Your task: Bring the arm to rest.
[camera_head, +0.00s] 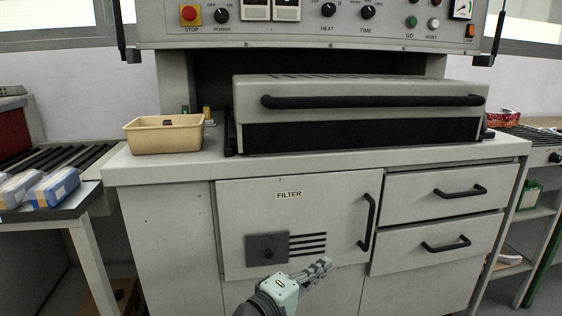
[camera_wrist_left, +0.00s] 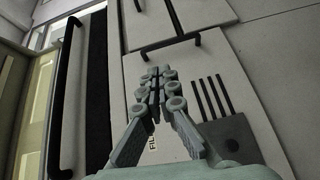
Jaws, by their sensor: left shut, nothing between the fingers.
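My left gripper (camera_head: 318,270) shows at the bottom middle of the head view, in front of the cabinet door marked FILTER (camera_head: 340,215). Its fingers point up and to the right. In the left wrist view the gripper (camera_wrist_left: 158,80) has its fingertips together with nothing between them. The filter door with its dark slots and square plate lies beyond the fingers there. My right gripper is in neither view.
A grey machine with a black-handled lid (camera_head: 360,88) stands on the counter. A tan bin (camera_head: 165,138) sits at the counter's left end. Two drawers (camera_head: 445,190) are right of the door. A roller table (camera_head: 45,212) with blue-and-white packages stands at left.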

